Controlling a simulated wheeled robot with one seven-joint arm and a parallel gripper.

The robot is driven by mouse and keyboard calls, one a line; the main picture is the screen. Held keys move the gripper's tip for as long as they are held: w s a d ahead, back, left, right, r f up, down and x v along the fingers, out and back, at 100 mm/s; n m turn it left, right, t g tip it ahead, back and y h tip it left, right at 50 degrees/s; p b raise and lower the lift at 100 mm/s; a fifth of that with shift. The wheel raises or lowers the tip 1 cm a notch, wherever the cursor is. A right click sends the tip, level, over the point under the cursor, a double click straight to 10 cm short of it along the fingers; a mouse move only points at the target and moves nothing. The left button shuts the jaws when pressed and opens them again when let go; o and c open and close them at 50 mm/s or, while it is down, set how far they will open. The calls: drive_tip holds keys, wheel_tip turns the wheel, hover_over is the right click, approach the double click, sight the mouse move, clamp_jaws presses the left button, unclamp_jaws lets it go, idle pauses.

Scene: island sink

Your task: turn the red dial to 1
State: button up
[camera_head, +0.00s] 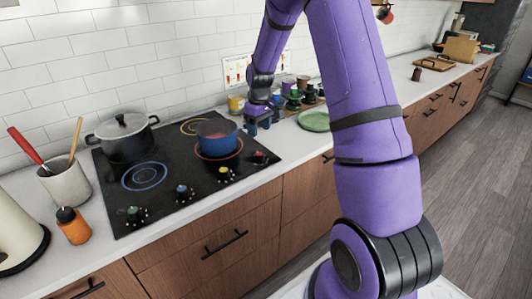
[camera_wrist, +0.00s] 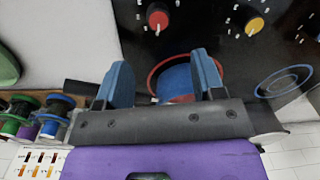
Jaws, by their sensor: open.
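The red dial (camera_head: 259,156) is at the right front of the black cooktop, the rightmost in a row of knobs. In the wrist view the red dial (camera_wrist: 157,17) is at the top, with a light pointer mark toward the bottom of the picture; its marks are too small to read. My gripper (camera_head: 258,127) hangs behind the dial, near the cooktop's right edge. In the wrist view my gripper (camera_wrist: 163,76) has its two blue fingers apart, with no dial between them. It is apart from the dial.
A blue pot (camera_head: 217,139) stands on the red-ringed burner, just left of my gripper. A yellow knob (camera_head: 226,173) is left of the dial. A black lidded pot (camera_head: 124,138) stands at the back left. A green plate (camera_head: 313,121) and stacked cups (camera_head: 293,99) are to the right.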

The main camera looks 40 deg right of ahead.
sight(259, 154)
drive_tip(key=shift+d+f, duration=0.15)
drive_tip(key=shift+f, duration=0.5)
drive_tip(key=f, duration=0.9)
drive_tip(key=shift+a+f, duration=0.2)
drive_tip(key=shift+f, duration=0.2)
drive_tip(key=c, duration=0.9)
